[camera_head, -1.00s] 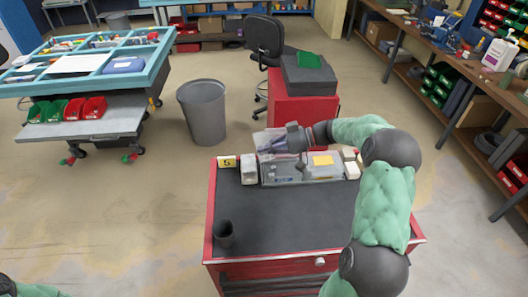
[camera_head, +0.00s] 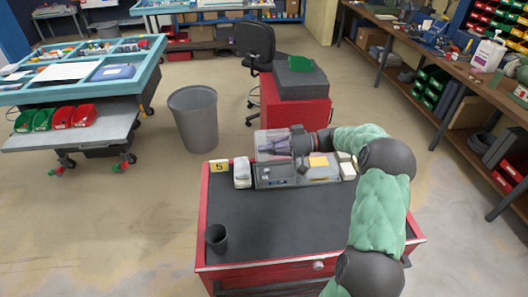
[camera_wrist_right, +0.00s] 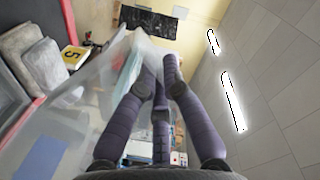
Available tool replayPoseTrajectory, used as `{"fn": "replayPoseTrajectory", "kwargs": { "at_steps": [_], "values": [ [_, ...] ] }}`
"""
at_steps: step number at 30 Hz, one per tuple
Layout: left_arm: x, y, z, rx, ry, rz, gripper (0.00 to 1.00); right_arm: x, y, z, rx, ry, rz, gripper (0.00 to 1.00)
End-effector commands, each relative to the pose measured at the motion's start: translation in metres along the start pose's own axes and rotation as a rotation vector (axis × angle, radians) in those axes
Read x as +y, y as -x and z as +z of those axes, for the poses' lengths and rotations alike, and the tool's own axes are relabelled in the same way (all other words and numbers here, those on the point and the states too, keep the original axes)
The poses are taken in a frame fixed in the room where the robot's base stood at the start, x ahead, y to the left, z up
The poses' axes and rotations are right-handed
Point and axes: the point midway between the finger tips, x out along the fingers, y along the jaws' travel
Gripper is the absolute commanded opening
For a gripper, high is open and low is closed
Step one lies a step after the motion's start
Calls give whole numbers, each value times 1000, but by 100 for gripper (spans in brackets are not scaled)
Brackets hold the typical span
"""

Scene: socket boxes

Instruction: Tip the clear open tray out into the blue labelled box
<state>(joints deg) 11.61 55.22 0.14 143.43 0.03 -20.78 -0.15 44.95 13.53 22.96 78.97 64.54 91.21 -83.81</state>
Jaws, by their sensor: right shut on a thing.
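The clear open tray (camera_head: 264,146) is held tilted on its side above the back edge of the red cabinet. My right gripper (camera_head: 282,145) is shut on it, and its dark fingers show through the clear wall. In the right wrist view, the gripper (camera_wrist_right: 160,85) is at the cloudy tray wall (camera_wrist_right: 85,95). The blue labelled box (camera_head: 276,181) stands on the cabinet's back part, just below the tray. Its blue label also shows in the right wrist view (camera_wrist_right: 42,160). The tray's contents are hard to make out. My left gripper is out of view.
A dark cup (camera_head: 217,238) stands front left on the otherwise clear cabinet top (camera_head: 285,225).

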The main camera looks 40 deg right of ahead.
Motion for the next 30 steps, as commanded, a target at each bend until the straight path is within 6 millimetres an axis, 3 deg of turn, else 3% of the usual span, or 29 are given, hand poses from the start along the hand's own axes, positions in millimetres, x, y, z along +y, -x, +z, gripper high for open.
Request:
{"fn": "replayPoseTrajectory", "kwargs": {
  "at_steps": [30],
  "values": [
    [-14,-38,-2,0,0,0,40,7,32,6,190,0,-189,0]
  ]
}}
